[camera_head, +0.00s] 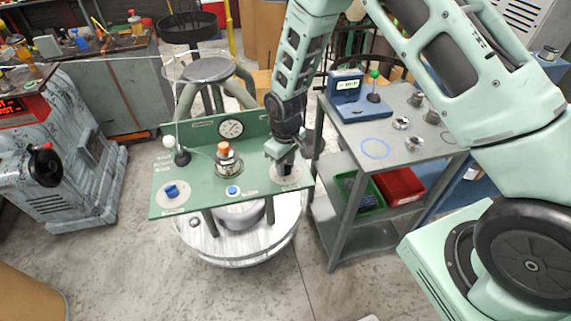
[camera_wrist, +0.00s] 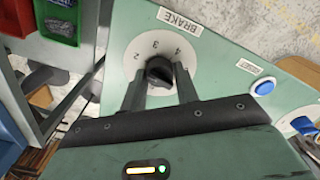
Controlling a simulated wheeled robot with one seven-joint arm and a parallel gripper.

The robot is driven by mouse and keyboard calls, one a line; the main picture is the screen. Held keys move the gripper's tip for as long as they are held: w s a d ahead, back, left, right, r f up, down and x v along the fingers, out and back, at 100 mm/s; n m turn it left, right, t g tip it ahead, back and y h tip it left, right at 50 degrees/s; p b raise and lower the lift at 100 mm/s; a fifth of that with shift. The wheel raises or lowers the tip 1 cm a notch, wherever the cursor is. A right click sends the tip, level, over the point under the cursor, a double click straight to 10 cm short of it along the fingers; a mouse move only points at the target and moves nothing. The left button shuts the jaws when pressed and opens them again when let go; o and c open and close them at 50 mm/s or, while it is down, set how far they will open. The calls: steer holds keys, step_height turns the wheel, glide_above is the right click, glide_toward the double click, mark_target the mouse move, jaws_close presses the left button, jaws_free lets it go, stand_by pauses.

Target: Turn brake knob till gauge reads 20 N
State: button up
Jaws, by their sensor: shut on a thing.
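The brake knob (camera_wrist: 159,71) is black and sits on a pale round dial (camera_wrist: 140,48) with numbers, under a BRAKE label (camera_wrist: 180,22) in the wrist view. My gripper (camera_wrist: 160,88) is shut on the knob, one finger on each side of it. In the head view my gripper (camera_head: 282,160) reaches down to the right end of the green panel (camera_head: 210,188), and the knob is mostly hidden there. The round gauge (camera_head: 231,129) stands on the panel's upright back. It has a white face, but its reading is too small to tell.
A blue button (camera_head: 233,190) and a blue knob (camera_head: 171,190) sit on the panel. An orange-topped spool (camera_head: 228,160) and a white-balled lever (camera_head: 181,156) stand behind them. A grey cart (camera_head: 345,158) with a blue tester (camera_head: 346,88) stands close on the right.

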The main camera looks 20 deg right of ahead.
mark_target(286, 164)
steer(key=o, duration=1)
steer(key=shift+c, duration=0.2)
steer(key=shift+r, duration=0.15)
step_height(286, 164, up, 17)
steer(key=b, duration=0.3)
steer(key=shift+r, duration=0.1)
steer(key=s+a+r, duration=0.1)
steer(key=s+a, duration=0.1)
steer(key=s, duration=0.7)
steer(key=s+a+r+n, duration=0.1)
steer(key=s+a+r, duration=0.1)
steer(key=s, duration=0.8)
steer(key=s+a+r+n, duration=0.1)
steer(key=s+a+r, duration=0.1)
steer(key=s, duration=0.7)
steer(key=shift+s+y, duration=0.15)
steer(key=shift+y, duration=0.15)
